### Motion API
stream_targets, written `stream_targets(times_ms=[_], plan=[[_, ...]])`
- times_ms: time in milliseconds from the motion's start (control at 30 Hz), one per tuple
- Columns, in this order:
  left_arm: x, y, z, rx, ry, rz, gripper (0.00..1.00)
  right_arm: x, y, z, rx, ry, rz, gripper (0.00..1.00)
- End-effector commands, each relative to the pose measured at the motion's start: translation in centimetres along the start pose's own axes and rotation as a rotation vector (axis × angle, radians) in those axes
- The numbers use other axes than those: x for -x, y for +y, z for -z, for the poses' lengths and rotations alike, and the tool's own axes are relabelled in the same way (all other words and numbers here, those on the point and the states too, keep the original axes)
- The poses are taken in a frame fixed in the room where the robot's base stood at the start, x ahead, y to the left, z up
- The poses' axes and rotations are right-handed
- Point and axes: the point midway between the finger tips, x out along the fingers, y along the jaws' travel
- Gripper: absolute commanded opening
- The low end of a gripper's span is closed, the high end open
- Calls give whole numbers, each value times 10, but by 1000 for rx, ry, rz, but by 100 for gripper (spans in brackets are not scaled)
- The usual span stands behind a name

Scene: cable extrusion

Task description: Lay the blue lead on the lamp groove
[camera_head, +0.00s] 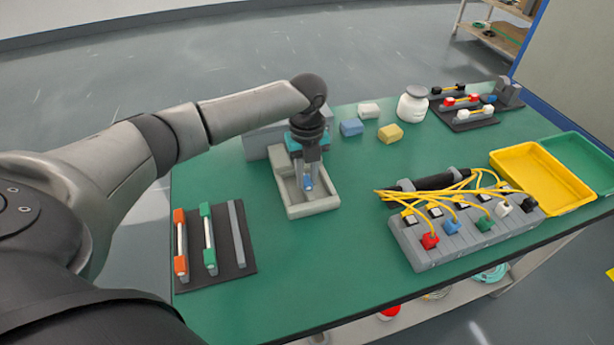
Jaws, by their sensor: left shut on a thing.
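My left gripper (308,176) points straight down over a light grey open-topped fixture (318,207) near the table's middle. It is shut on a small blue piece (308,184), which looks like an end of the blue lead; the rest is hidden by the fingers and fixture. I cannot tell whether the piece touches the fixture. A black mat (250,268) at the left carries an orange-ended lead (181,243), a green-ended lead (208,238) and a bare grey bar (237,232). I cannot tell which groove is the lamp's. My right gripper is out of view.
A grey power block (430,258) with yellow cables and coloured plugs stands at the right front. A yellow tray (541,205) and green tray (603,160) lie beyond it. Blue (352,128) and yellow (390,133) blocks and a white jar (412,108) stand behind. The front middle is clear.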

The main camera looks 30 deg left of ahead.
Motion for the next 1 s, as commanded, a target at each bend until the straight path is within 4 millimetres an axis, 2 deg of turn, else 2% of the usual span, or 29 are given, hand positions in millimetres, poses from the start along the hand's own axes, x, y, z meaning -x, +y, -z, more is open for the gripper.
stream_targets(times_ms=[167, 200, 467, 767, 867, 1000], plan=[[-2, 0, 0, 0, 1, 0, 0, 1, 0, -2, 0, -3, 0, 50], [-3, 0, 0, 0, 1, 0, 25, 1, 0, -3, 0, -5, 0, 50], [-2, 0, 0, 0, 0, 0, 54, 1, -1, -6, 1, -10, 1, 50], [1, 0, 0, 0, -1, 1, 54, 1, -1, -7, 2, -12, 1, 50], [12, -1, 0, 0, -1, 3, 54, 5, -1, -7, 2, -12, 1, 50], [41, -1, -1, 0, -1, 5, 54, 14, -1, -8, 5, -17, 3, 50]])
